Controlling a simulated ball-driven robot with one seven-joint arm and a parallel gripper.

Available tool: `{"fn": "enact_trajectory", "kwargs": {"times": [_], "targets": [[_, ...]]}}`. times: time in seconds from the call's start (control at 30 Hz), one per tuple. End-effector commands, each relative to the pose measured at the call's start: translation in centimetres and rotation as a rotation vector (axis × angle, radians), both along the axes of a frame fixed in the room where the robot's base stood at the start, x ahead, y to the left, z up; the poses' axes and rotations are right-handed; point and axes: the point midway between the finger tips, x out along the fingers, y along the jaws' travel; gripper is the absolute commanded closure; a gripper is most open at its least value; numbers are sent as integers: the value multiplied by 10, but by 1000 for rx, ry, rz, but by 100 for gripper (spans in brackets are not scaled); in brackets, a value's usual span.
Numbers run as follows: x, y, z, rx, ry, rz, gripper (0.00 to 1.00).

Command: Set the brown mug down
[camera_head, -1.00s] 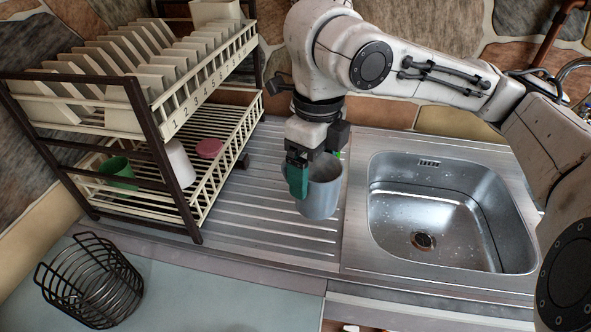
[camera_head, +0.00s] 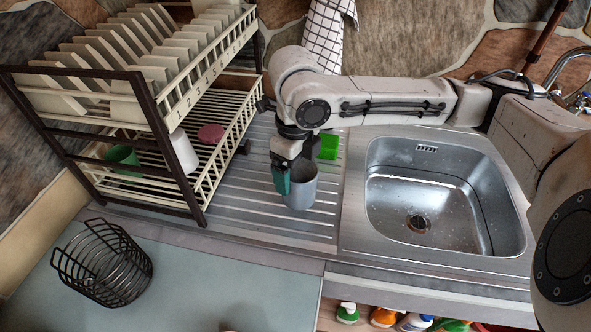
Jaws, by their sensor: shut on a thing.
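My gripper (camera_head: 284,180), with teal fingers, is shut on a grey-blue mug (camera_head: 302,190). The mug is upright, its open top facing up, over the ribbed steel drainboard (camera_head: 255,210) left of the sink. One finger is at the mug's left side. The mug's base is close to the drainboard, but I cannot tell whether it touches. I see no clearly brown mug.
A dish rack (camera_head: 165,105) at the left holds several plates, a green cup (camera_head: 122,158), a white cup (camera_head: 183,152) and a pink item (camera_head: 210,133). A green block (camera_head: 328,146) lies behind the mug. The sink (camera_head: 440,205) is right; a wire basket (camera_head: 102,262) is front left.

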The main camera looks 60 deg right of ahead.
Motion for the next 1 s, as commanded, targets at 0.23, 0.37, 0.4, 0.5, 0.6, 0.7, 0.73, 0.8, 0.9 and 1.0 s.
{"fn": "enact_trajectory", "kwargs": {"times": [0.23, 0.37, 0.4, 0.5, 0.6, 0.7, 0.73, 0.8, 0.9, 1.0], "targets": [[0, 0, -10, -1, -3, 0, 55], [0, 0, -10, -1, -2, 0, 55], [0, 0, -11, -1, -2, 0, 55], [0, 0, -14, -1, -2, 0, 55], [0, 0, -13, -1, -1, 0, 4], [0, 0, -13, -1, -1, -1, 0], [0, 0, -13, -1, -1, 0, 0], [0, 0, -13, -1, -1, -1, 0], [0, 0, -12, -1, -1, 0, 0], [0, -1, -6, -2, -3, 0, 0]]}}
